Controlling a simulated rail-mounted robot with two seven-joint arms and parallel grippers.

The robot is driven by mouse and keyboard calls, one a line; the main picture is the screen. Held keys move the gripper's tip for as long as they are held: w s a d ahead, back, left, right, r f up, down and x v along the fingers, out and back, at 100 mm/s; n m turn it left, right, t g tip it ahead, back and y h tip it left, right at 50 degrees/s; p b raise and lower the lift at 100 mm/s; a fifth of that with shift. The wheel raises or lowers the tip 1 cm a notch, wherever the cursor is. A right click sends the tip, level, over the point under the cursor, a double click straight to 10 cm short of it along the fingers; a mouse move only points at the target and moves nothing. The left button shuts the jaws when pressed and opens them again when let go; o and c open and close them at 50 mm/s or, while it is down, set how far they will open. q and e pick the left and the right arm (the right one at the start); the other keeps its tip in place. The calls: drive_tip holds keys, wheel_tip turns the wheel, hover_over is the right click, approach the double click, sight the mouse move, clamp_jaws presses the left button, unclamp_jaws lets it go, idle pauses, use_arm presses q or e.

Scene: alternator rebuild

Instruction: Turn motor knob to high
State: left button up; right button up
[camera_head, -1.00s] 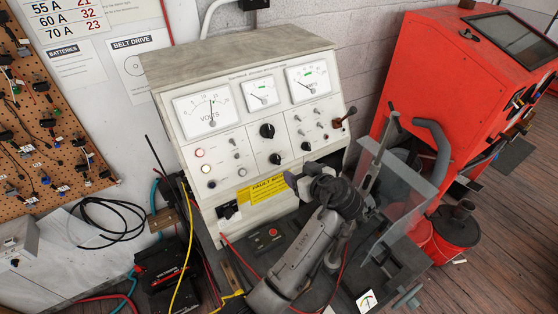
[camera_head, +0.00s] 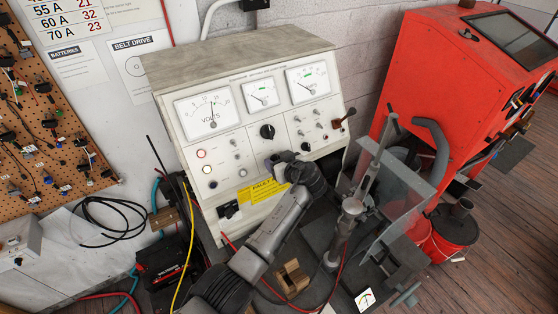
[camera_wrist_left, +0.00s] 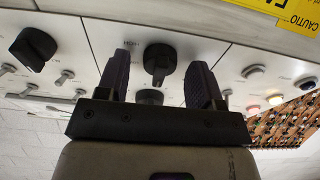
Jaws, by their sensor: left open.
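The white test bench panel (camera_head: 225,152) carries dials, switches and black knobs, and their labels are too small to read. My left gripper (camera_head: 277,160) is at the lower middle of the panel, covering the lower middle knob in the head view. In the left wrist view, which is upside down, my left gripper (camera_wrist_left: 160,80) is open with a finger on each side of a black pointer knob (camera_wrist_left: 160,60). I cannot tell whether the fingers touch it. Another black knob (camera_wrist_left: 33,48) is off to the left. A large black knob (camera_head: 267,131) shows above the gripper.
A yellow caution label (camera_head: 262,190) is just below the gripper. Toggle switches (camera_head: 317,109) and a lever (camera_head: 345,117) stick out on the right. A clear shield (camera_head: 400,185) and a clamp post (camera_head: 345,225) stand right of my arm.

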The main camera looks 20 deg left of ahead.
use_arm(q)
drive_tip(key=c, duration=0.9)
